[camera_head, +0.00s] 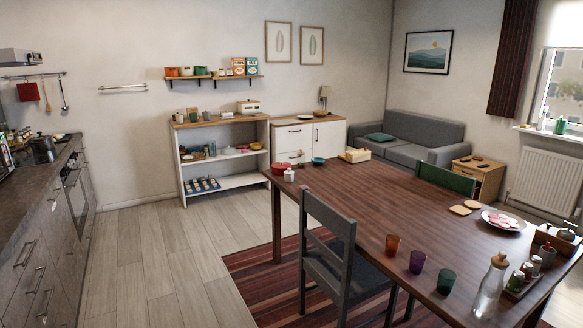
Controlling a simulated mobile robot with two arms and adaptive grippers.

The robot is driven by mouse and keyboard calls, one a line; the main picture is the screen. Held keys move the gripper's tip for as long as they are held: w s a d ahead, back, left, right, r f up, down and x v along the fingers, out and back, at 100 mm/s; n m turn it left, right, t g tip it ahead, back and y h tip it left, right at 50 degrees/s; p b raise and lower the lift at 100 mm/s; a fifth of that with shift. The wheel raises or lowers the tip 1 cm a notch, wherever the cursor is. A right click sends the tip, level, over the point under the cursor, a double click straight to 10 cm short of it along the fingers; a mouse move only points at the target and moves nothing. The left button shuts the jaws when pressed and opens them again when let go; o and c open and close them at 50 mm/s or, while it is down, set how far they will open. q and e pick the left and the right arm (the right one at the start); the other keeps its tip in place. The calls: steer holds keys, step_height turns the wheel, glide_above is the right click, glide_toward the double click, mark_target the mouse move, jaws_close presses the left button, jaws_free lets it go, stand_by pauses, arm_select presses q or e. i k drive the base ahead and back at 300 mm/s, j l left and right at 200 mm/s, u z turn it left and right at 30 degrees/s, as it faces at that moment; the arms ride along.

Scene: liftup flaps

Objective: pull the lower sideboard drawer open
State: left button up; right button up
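The white sideboard (329,134) with a wooden top stands against the back wall, left of the grey sofa. Its left side has drawers, one above the other, and its right side has a door. The lower drawer (290,157) appears shut, flush with the front. The dining table and the things on it cover the lower part of the sideboard in this view. Neither of my grippers is in view.
The dining table (390,205) stands between me and the sideboard, with a grey chair (328,240) on its near side. An open shelf (223,135) stands left of the sideboard. Light wooden floor (165,255) is free between the kitchen counter (40,215) and the table.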

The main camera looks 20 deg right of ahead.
mark_target(288, 161)
steer(key=i+u, duration=0.15)
steer(key=i, duration=0.15)
steer(key=i+u, duration=0.1)
steer(key=i, duration=1.65)
steer(key=i+u, duration=0.1)
steer(key=i, duration=1.7)
steer(key=i+z, duration=0.35)
steer(key=i, duration=0.55)
steer(key=i+j+z, duration=0.1)
steer(key=i+z, duration=0.3)
steer(key=i, duration=0.5)
steer(key=i+z, duration=0.2)
steer(key=i, duration=0.25)
steer(key=i+z, duration=0.15)
steer(key=i, duration=0.3)
steer(key=i+j+z, duration=0.2)
steer(key=i, duration=0.25)
steer(key=i+j+z, duration=0.2)
steer(key=i, duration=0.25)
steer(key=i+l+z, duration=0.2)
steer(key=i+z, duration=0.25)
steer(key=i, duration=0.2)
steer(key=i+z, duration=0.45)
steer(key=i, duration=0.15)
steer(key=i+j+z, duration=0.4)
steer(key=i, duration=0.25)
steer(key=l, duration=0.1)
